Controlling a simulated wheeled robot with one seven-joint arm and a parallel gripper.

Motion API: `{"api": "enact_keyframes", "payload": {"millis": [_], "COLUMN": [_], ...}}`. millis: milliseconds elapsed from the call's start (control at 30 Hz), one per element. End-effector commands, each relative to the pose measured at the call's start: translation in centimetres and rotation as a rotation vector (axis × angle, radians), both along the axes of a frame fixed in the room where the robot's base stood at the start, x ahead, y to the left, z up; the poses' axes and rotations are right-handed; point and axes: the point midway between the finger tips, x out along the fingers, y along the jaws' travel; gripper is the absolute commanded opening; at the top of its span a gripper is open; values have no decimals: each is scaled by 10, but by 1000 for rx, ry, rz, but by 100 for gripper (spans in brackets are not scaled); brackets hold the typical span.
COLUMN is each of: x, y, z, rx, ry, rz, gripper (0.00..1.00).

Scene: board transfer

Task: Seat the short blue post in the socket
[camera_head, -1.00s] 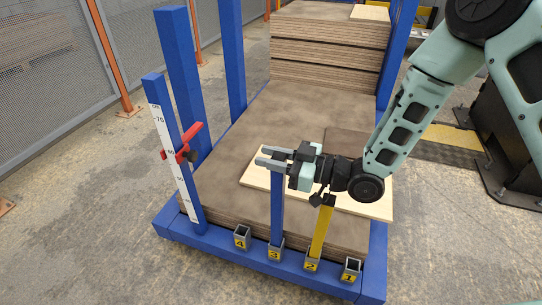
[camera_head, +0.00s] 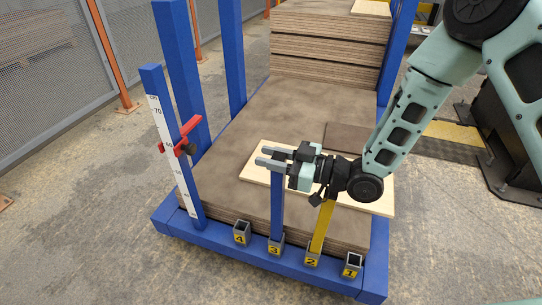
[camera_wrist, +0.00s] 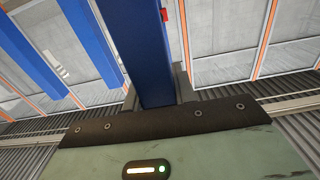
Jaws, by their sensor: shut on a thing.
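The short blue post (camera_head: 277,208) stands upright at the front edge of the stack, in line with the socket marked 3 (camera_head: 276,243). Its lower end meets the socket's mouth; I cannot tell how deep it sits. My gripper (camera_head: 265,156) comes from the right and is shut on the post near its top. In the wrist view the blue post (camera_wrist: 150,60) rises between the fingers.
A yellow post (camera_head: 321,226) stands in socket 2, close under my wrist. Sockets 4 (camera_head: 241,232) and 1 (camera_head: 352,264) are empty. A blue post with a scale (camera_head: 168,130) and a red clamp (camera_head: 183,140) stands at left. A pale board (camera_head: 376,206) lies on the stack.

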Motion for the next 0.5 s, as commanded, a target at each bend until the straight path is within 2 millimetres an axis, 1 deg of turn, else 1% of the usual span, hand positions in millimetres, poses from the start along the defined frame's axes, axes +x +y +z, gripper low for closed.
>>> {"api": "enact_keyframes", "payload": {"millis": [500], "x": [0], "y": [0], "z": [-13], "rx": [2], "ry": [-2], "rz": [0], "gripper": [0]}}
